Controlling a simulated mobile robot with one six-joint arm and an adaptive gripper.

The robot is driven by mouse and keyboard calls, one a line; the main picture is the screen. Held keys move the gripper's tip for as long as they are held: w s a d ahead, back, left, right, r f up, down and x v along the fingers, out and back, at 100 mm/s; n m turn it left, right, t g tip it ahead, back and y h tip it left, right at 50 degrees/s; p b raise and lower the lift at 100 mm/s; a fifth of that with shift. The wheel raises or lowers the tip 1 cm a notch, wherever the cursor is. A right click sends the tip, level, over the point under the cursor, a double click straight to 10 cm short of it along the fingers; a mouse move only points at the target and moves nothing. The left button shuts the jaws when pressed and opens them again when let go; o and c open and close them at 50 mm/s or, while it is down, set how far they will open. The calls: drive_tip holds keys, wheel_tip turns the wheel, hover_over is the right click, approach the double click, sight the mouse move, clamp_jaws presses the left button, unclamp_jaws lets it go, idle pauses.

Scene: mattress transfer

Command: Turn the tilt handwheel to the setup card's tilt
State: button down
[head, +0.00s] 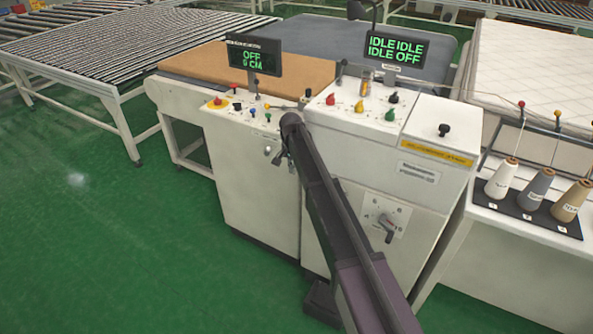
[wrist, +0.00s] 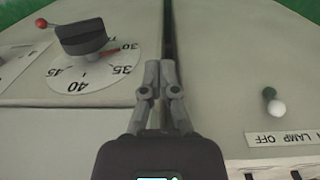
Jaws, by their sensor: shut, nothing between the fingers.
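My gripper (head: 285,160) is shut and empty at the front of the white control cabinets in the head view. In the wrist view its closed fingers (wrist: 168,75) point up the picture along a dark gap between two pale panels. A black knob (wrist: 82,38) on a white dial (wrist: 92,72) is left of the fingers and apart from them. The dial shows 30, 35, 40 and 45, with a red pointer near 30. I cannot tell whether this is the tilt handwheel. I cannot make out a setup card.
A crank with a red ball (wrist: 42,23) is left of the dial. A white-tipped lamp switch (wrist: 277,108) is on the right. A dark handle (head: 386,226) is low on the right cabinet. Thread cones (head: 502,178) stand at right. Green floor (head: 100,240) is clear at left.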

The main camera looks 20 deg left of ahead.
drive_tip(key=shift+a+r, duration=0.1)
drive_tip(key=c, duration=0.9)
unclamp_jaws()
drive_tip(key=shift+c, duration=0.2)
drive_tip(key=o, duration=0.3)
drive_tip(key=shift+d, duration=0.4)
drive_tip(key=shift+o, duration=0.4)
drive_tip(key=s+d+p, duration=0.1)
drive_tip(key=s+d, duration=0.3)
drive_tip(key=d, duration=0.8)
drive_tip(key=shift+s+d+r+n, duration=0.2)
drive_tip(key=shift+d+r+n, duration=0.15)
drive_tip(key=shift+r, duration=0.1)
drive_tip(key=s+d+r+n+p, duration=0.1)
drive_tip(key=s+d, duration=1)
drive_tip(key=d, duration=0.3)
drive_tip(key=s+d+r+n+p, duration=0.1)
drive_tip(key=s+d, duration=1)
drive_tip(key=d, duration=0.4)
drive_tip(key=shift+s+d+r, duration=0.2)
drive_tip(key=shift+s+d, duration=0.05)
drive_tip(key=shift+s, duration=0.15)
